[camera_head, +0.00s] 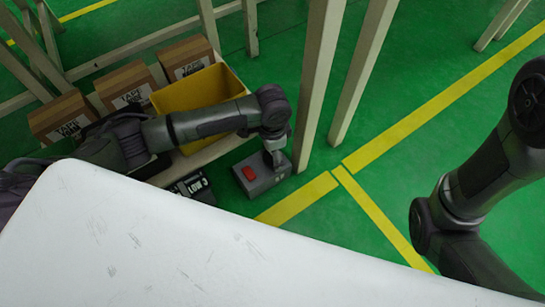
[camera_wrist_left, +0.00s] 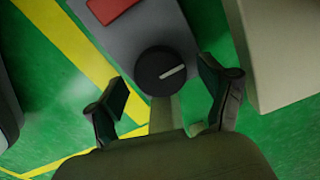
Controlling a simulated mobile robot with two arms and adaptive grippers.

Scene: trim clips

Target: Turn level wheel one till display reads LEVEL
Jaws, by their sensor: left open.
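A grey box (camera_head: 262,182) with a red rectangular panel (camera_head: 249,173) stands beyond the white surface in the head view. In the left wrist view the grey box (camera_wrist_left: 143,30) carries a dark round wheel (camera_wrist_left: 160,80) with a white line pointing to the right and slightly up. Part of the red panel (camera_wrist_left: 108,9) shows at the top edge; I see no readable text on it. My left gripper (camera_wrist_left: 164,88) is open, with a finger on each side of the wheel and visible gaps. In the head view it (camera_head: 276,157) hides the wheel. My right gripper is out of view.
A pale post (camera_head: 318,85) stands close to the right of the box. A yellow bin (camera_head: 190,92) and several cartons (camera_head: 127,83) sit on a shelf behind my left arm. A white surface (camera_head: 170,245) fills the foreground. Green floor (camera_head: 405,170) lies to the right.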

